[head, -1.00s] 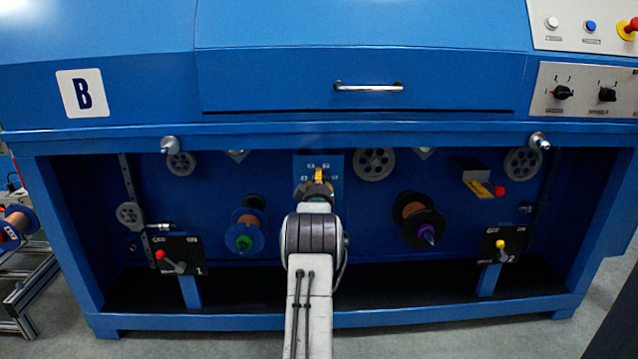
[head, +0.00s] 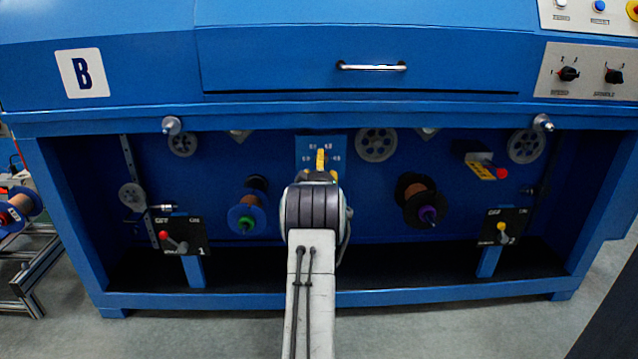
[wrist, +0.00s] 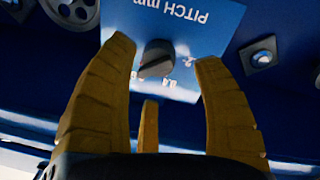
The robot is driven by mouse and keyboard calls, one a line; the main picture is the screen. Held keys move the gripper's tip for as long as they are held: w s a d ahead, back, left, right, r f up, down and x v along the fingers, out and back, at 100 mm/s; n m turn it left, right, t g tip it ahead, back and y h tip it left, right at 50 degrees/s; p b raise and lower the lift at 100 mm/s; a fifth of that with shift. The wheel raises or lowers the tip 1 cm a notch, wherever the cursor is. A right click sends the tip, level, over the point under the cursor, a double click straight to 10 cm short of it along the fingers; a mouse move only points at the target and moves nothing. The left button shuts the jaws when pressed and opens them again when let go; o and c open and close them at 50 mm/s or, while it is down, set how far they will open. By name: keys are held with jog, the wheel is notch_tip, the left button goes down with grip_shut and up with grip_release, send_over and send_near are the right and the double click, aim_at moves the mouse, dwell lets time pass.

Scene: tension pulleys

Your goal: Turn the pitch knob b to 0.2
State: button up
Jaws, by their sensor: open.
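The pitch knob (wrist: 156,57) is a dark round knob with a tilted ridge, in the wrist view. It sits on a blue plate (wrist: 212,30) marked "PITCH mm", seen upside down, with small scale numbers partly covered. The plate (head: 334,141) also shows in the head view, at the middle of the machine's recess. My gripper (wrist: 158,75) is open, with yellow fingers to the left and right of the knob and a third finger below it. I see no contact. In the head view my gripper (head: 320,162) is in front of the plate and hides the knob.
Reels (head: 246,216) (head: 420,206) flank my arm inside the recess. Lower down stand two black switch panels (head: 183,236) (head: 503,227). A shelf edge (head: 230,120) runs above my gripper. Bolted fittings (wrist: 258,52) sit beside the plate.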

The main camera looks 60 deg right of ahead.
jog(key=v, duration=0.8)
jog(key=shift+s+a, duration=0.15)
jog(key=shift+a, duration=0.2)
jog(key=shift+o, duration=0.2)
